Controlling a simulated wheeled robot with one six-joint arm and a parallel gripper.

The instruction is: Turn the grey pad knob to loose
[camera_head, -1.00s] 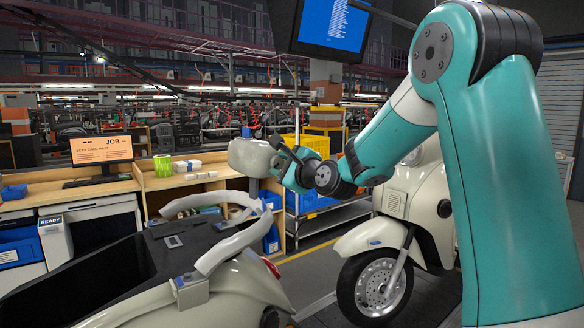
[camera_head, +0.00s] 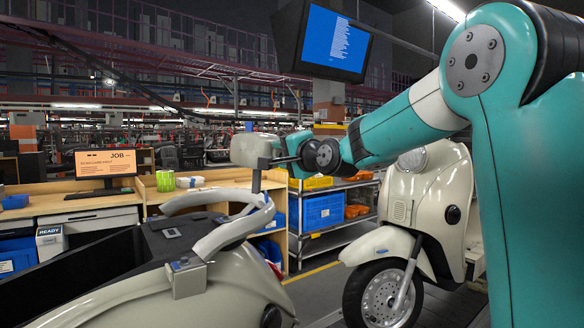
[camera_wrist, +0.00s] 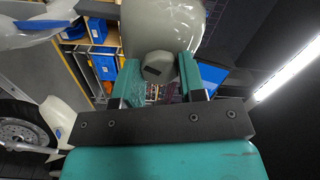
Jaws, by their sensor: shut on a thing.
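A curved grey padded rail (camera_head: 235,232) lies over the rear of the near cream scooter body. At its near end a grey block (camera_head: 187,280) carries a small dark-topped fitting with a blue spot (camera_head: 184,261); I cannot tell its setting or whether it is the knob.
A wooden bench (camera_head: 218,178) with a monitor (camera_head: 106,162) and a green-labelled can (camera_head: 165,181) stands behind. A blue bin (camera_head: 322,211) sits on a rack. A second cream scooter (camera_head: 428,190) stands at right. Open floor shows between the scooters.

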